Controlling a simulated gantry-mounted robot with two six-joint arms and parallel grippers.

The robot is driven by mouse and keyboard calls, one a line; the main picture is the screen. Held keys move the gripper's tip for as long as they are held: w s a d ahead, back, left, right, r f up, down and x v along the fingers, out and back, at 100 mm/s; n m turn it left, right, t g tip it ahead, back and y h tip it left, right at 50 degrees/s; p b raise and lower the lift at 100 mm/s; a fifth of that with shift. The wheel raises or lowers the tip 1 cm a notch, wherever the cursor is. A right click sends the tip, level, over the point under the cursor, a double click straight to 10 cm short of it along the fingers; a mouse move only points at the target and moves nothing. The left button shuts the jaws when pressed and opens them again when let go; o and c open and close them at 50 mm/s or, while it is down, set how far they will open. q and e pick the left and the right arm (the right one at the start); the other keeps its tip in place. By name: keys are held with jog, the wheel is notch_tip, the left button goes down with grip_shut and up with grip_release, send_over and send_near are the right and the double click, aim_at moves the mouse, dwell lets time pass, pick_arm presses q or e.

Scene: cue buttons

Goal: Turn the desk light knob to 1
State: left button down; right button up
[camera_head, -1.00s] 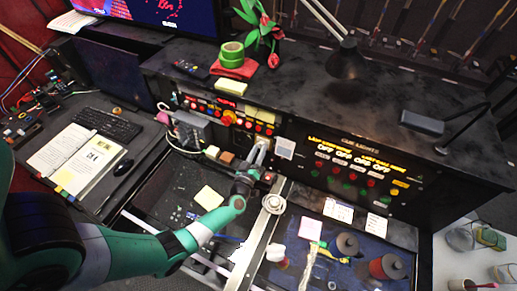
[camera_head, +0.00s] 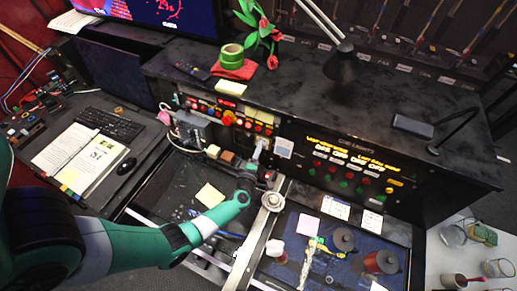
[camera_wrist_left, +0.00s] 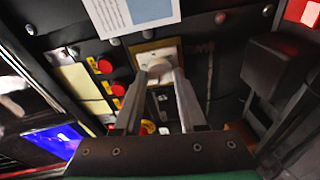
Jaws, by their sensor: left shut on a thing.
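The desk light knob (camera_wrist_left: 157,66) is a pale round knob on a light plate on the dark panel, in the upper middle of the left wrist view. My left gripper (camera_wrist_left: 160,75) is shut on it, with one finger on each side. In the head view my left gripper (camera_head: 261,148) reaches the front of the desk's control panel, just left of a white label. The fingers hide the knob there, and I cannot read its setting. My right gripper is not in view.
Left of the knob is a row of red and yellow buttons (camera_head: 228,117). To the right is the cue lights panel (camera_head: 350,165) with lit text and red and green buttons. A black desk lamp (camera_head: 343,64) stands on top.

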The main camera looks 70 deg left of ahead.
pick_arm(q)
jog(key=shift+n, duration=0.8)
jog(key=shift+c, duration=2.4)
grip_release()
jog(key=shift+d, duration=0.1)
jog(key=shift+s+d+r+p, duration=0.15)
jog(key=shift+s+d+p, duration=0.15)
jog(key=shift+p, duration=0.15)
jog(key=p+v, duration=0.2)
jog(key=v, duration=0.8)
jog(key=shift+s+d, duration=0.2)
jog(key=shift+s, duration=0.05)
